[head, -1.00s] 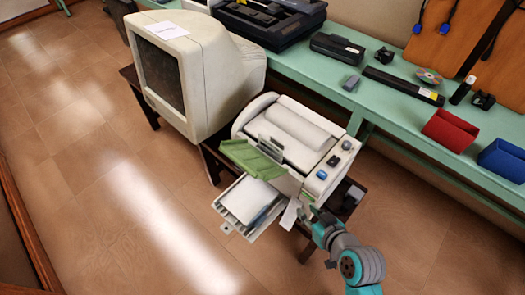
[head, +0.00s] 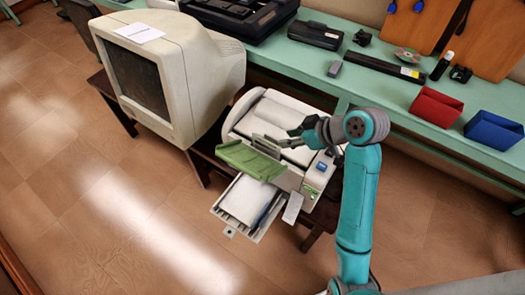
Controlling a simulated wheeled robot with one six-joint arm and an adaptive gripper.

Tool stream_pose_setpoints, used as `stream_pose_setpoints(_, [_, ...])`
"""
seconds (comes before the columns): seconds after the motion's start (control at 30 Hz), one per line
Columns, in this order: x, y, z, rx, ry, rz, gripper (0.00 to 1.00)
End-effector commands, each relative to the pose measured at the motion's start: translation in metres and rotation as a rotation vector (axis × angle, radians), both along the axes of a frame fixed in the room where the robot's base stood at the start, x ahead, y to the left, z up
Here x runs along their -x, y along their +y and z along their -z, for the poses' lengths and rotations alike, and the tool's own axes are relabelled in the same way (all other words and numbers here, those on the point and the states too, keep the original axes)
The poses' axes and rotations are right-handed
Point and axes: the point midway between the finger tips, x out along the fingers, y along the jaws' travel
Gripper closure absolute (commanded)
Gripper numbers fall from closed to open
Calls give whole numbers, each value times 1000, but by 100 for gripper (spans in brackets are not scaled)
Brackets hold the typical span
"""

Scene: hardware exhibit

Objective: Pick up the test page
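A beige printer (head: 240,118) stands on a low dark table. Its lower tray (head: 228,232) sticks out at the front and holds white paper (head: 245,198). A green flap (head: 248,160) sits above that tray. Another white sheet with a line of print (head: 139,33) lies flat on top of the beige monitor (head: 195,65). I cannot tell which sheet is the test page. My gripper (head: 293,131) is over the top of the printer, pointing left, near its upright paper guide. The fingers are small and dark, and whether they are open is unclear. No paper shows in them.
A green bench (head: 390,92) runs behind, bearing a red bin (head: 435,107), a blue bin (head: 494,131), a black bar-shaped device (head: 386,67) and a disc (head: 407,55). The monitor stands close at the printer's left. The tiled floor (head: 90,215) in front is clear.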

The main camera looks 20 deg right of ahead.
Motion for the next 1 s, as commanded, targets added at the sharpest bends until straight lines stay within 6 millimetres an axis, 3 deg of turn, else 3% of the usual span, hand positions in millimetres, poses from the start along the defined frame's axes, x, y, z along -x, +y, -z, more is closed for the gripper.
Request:
stream_pose_setpoints(0.3, [-24, 20, 31, -2, 3, -2, 67])
stream_pose_setpoints(1.0, [-60, 50, 70, 0, 0, 0, 67])
